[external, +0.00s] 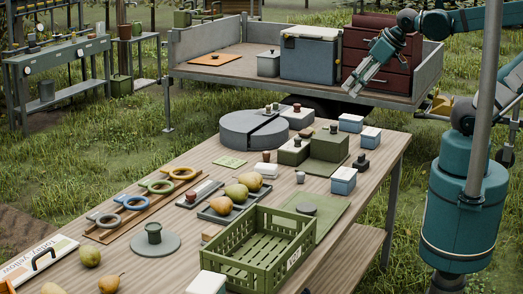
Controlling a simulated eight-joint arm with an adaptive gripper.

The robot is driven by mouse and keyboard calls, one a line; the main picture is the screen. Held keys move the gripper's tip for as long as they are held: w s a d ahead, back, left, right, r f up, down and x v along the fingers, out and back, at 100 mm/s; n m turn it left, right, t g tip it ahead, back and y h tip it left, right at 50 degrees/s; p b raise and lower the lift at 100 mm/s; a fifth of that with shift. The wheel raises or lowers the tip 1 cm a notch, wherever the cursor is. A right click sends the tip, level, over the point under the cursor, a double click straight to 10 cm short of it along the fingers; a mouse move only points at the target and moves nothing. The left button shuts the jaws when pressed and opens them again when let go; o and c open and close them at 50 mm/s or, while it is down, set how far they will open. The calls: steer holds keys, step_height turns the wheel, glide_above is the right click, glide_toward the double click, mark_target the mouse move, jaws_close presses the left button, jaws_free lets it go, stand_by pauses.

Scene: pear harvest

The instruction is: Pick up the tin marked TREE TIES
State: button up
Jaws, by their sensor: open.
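No lettering reading TREE TIES is legible in the external view, so I cannot tell which container is that tin. Lidded boxes stand on the wooden table (180,262): a large green box (328,146), a smaller green box (293,153), and small blue boxes with pale lids, one at the right edge (343,181), one farther back (371,138) and one behind it (351,123). My gripper (351,90) is open and empty. It hangs in the air, pointing down and left, seen in front of the trailer and apart from the boxes.
A green slatted crate (257,268) stands at the table's front. A grey round block (253,131) sits at the back. Pears lie on a dark tray (213,216). A trailer (225,82) with a blue-grey cooler (309,58) and red drawers (376,52) stands behind the table.

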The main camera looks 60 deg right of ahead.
step_height(320, 180, down, 12)
steer(key=w+a+r+n+g+b, duration=0.1)
steer(key=w+a+n+g+b, duration=0.15)
steer(key=n, duration=0.55)
steer(key=n+g+b, duration=0.2)
steer(key=n+g, duration=0.2)
steer(key=n, duration=0.5)
glide_above(345, 173)
steer(key=f, duration=1.3)
steer(key=shift+w+d, duration=0.3)
steer(key=shift+w, duration=0.05)
steer(key=shift+s+a+f+n+g, duration=0.15)
steer(key=shift+f+n+g, duration=0.1)
steer(key=shift+f+n, duration=0.25)
steer(key=shift+f, duration=0.1)
steer(key=shift+f+b, duration=0.35)
steer(key=shift+f, duration=0.95)
steer(key=shift+f, duration=0.1)
steer(key=shift+s+a+f+b, duration=0.1)
steer(key=shift+f+b, duration=0.8)
steer(key=shift+f, duration=1.6)
